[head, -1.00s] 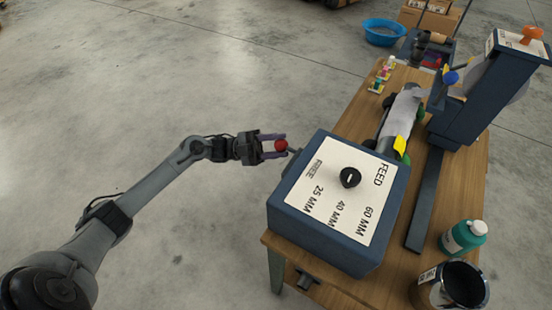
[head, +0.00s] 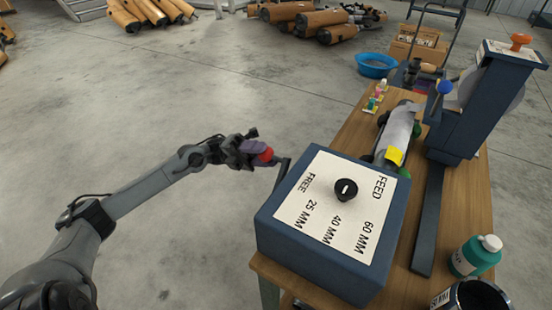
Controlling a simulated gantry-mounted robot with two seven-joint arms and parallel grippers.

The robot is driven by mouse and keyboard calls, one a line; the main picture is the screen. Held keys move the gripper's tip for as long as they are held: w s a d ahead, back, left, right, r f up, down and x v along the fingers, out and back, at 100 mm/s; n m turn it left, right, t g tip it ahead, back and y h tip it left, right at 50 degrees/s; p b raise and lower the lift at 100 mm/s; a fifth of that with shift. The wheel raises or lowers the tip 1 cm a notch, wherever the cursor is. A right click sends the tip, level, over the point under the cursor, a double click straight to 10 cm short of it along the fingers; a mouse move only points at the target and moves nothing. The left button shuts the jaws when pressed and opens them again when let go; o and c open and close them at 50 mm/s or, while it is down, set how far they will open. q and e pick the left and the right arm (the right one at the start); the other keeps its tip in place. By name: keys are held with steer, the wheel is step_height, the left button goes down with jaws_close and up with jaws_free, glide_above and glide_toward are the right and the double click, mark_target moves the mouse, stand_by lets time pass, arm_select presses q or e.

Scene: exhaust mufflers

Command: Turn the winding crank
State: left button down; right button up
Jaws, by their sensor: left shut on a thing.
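The winding crank has a red knob (head: 266,155) and a dark arm (head: 283,171) at the left side of a blue feed box (head: 300,248). My left gripper (head: 261,152) reaches in from the left and is shut on the red knob, with its fingers around it. The knob's far side is hidden. The box top has a white panel with a black dial (head: 346,189) and the marks FREE, 25 MM, 40 MM, 60 MM and FEED. My right gripper is not in view.
The box stands on a wooden table (head: 461,213). A grey roll (head: 396,132), a blue upright machine (head: 470,115) with an orange knob and a green bottle (head: 474,256) are on it. A blue basin (head: 376,65) is on the floor behind.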

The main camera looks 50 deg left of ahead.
arm_select(q)
steer(key=shift+s+r+m+g+b, duration=0.2)
steer(key=shift+m+g, duration=0.1)
steer(key=shift+m, duration=0.2)
steer(key=shift+s+r+m+g+b, duration=0.15)
steer(key=shift+m+g, duration=0.15)
steer(key=shift+m, duration=0.2)
steer(key=c, duration=0.7)
jaws_free()
steer(key=shift+f, duration=0.1)
steer(key=p+v, duration=0.2)
steer(key=v, duration=0.8)
steer(key=shift+a+f, duration=0.15)
steer(key=shift+a, duration=0.2)
